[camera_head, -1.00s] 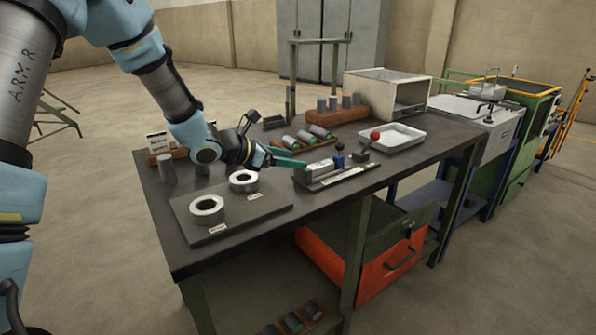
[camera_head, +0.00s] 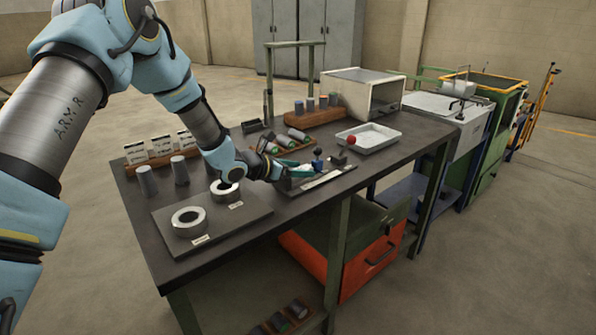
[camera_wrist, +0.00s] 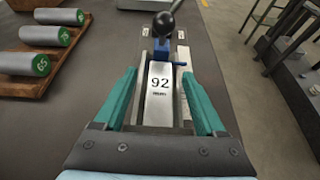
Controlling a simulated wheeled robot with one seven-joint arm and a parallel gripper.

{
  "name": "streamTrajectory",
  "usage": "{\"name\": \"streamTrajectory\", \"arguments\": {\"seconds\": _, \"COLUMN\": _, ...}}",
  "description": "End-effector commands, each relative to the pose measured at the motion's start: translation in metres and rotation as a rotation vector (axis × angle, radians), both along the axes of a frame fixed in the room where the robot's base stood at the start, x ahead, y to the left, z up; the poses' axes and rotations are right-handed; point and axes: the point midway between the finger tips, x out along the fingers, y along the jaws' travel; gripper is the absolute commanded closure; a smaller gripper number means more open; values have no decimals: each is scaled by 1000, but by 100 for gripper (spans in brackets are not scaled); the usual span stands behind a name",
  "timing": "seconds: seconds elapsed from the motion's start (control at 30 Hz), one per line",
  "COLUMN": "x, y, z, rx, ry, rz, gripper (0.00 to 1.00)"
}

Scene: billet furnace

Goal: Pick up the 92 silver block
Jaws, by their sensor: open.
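The silver block (camera_wrist: 159,86), marked 92 on its upper face, sits in a fixture (camera_wrist: 149,116) on the bench in the wrist view. A blue part (camera_wrist: 162,48) of the fixture and a black-knobbed lever (camera_wrist: 164,22) stand just beyond it. My gripper (camera_wrist: 159,74) is open, with one teal finger on each side of the block; a gap shows on both sides. In the head view my gripper (camera_head: 290,175) is at the left end of the fixture (camera_head: 328,179), and I cannot clearly make out the block there.
Green-ended cylinders (camera_wrist: 50,38) lie in a wooden rack left of the fixture. A plate with two rings (camera_head: 190,222) lies at the bench's near left. A white tray (camera_head: 389,136) and a red ball (camera_head: 351,140) are to the right. Bare bench surrounds the fixture's left side.

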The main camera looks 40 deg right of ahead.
Motion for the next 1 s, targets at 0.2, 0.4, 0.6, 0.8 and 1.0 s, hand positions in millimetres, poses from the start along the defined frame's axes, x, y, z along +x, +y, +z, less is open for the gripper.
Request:
{"name": "streamTrajectory", "arguments": {"seconds": 0.2, "x": 0, "y": -2, "z": -1, "rx": 0, "ry": 0, "rz": 0, "gripper": 28}}
{"name": "streamTrajectory", "arguments": {"seconds": 0.4, "x": 0, "y": -2, "z": -1, "rx": 0, "ry": 0, "rz": 0, "gripper": 47}}
{"name": "streamTrajectory", "arguments": {"seconds": 0.6, "x": 0, "y": -2, "z": -1, "rx": 0, "ry": -1, "rz": 0, "gripper": 69}}
{"name": "streamTrajectory", "arguments": {"seconds": 0.8, "x": 0, "y": -2, "z": -1, "rx": 0, "ry": -1, "rz": 0, "gripper": 92}}
{"name": "streamTrajectory", "arguments": {"seconds": 1.0, "x": 0, "y": -2, "z": -1, "rx": 0, "ry": -1, "rz": 0, "gripper": 100}}
